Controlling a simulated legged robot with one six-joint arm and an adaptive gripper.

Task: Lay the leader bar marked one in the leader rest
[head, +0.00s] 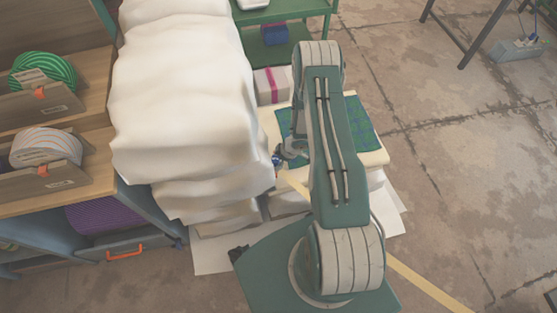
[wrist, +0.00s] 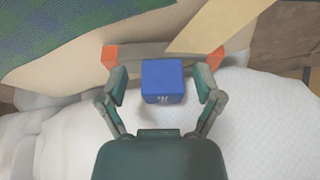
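My gripper (wrist: 161,85) is open in the wrist view, its two fingers either side of a blue block (wrist: 162,75) with a small white mark I cannot read. A gap shows between the block and each finger. Just beyond lies a grey bar with orange ends (wrist: 150,52); I cannot tell whether the block is joined to it, or which piece is the leader bar or the rest. In the head view my gripper (head: 291,150) is small and partly hidden by my arm, beside a small blue piece (head: 276,160) at the edge of the white stack.
A large white folded stack (head: 185,90) stands left of my arm. A cream pad (head: 375,158) bears a blue-green plaid cloth (head: 360,122). Shelves with coiled straps (head: 45,72) are at the left. A tan strip (head: 430,285) runs across the floor. The floor at right is mostly open.

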